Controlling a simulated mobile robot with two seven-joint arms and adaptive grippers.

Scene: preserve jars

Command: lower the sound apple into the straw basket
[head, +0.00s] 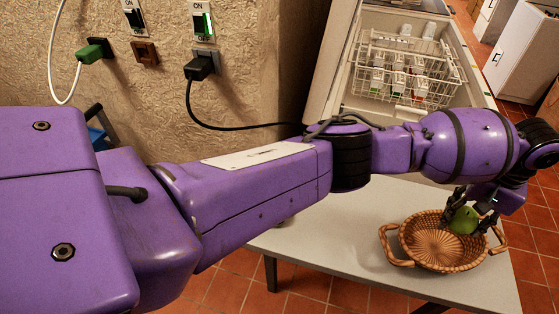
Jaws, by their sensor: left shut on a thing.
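A green apple (464,221) is held between the dark fingers of my left gripper (466,212), which is shut on it. The apple shows at the right side of the basket's opening; I cannot tell whether it touches the weave. The straw basket (421,247) is round and brown with two loop handles, and stands upright on the grey table. Part of its right rim is hidden by the gripper. The bottom that shows is bare. My left arm comes in from the left across the picture. My right gripper is not in view.
The grey table (340,235) has free room left of the basket. Behind it, an open chest (335,85) holds a white wire rack (408,68) with several small jars. Cables (225,122) hang from wall sockets at the left. The tiled floor is red.

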